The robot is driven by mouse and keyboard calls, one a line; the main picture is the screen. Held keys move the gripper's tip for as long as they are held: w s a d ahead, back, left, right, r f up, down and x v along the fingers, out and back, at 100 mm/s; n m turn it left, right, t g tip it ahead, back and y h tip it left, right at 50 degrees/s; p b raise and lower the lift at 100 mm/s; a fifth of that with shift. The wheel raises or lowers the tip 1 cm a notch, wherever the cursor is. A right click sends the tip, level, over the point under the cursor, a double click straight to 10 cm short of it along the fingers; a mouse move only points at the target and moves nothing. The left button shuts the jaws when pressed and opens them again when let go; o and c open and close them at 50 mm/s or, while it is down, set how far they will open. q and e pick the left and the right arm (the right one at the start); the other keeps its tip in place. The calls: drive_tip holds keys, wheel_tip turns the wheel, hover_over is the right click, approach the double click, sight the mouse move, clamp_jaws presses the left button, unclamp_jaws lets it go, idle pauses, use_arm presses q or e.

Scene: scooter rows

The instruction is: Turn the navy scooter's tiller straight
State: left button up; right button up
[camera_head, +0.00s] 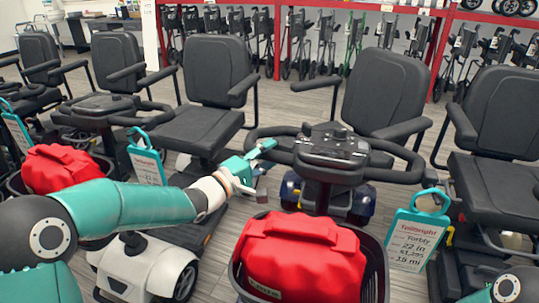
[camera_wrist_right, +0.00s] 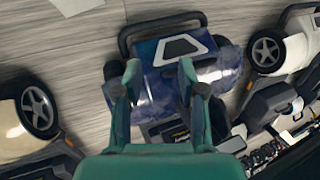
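The navy scooter's body (camera_head: 357,204) shows below its black tiller (camera_head: 335,150) in the head view. The tiller's handlebar loop slants, its left end higher in the picture than its right. A basket (camera_head: 374,268) holding a red bag (camera_head: 300,255) hangs in front. My left gripper (camera_head: 262,168) is open beside the left handlebar loop; I cannot tell whether it touches. In the right wrist view, my right gripper (camera_wrist_right: 160,70) is open and empty, with the navy body (camera_wrist_right: 168,53) and a black bar (camera_wrist_right: 165,22) beyond it. The tiller column is mostly hidden.
A teal price tag (camera_head: 416,232) stands right of the basket. A white scooter (camera_head: 145,265) is at left, and a black seat (camera_head: 495,120) is at right. Folded walkers (camera_head: 320,45) line the back rack. Grey floor shows between the scooters.

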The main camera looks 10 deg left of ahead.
use_arm(q)
drive_tip(key=shift+o, duration=0.2)
drive_tip(key=shift+a, duration=0.1)
drive_tip(key=shift+s+a, duration=0.1)
drive_tip(key=shift+s, duration=0.1)
drive_tip(key=v, duration=1.1)
drive_tip(key=shift+s, duration=0.25)
drive_tip(key=shift+f, duration=0.1)
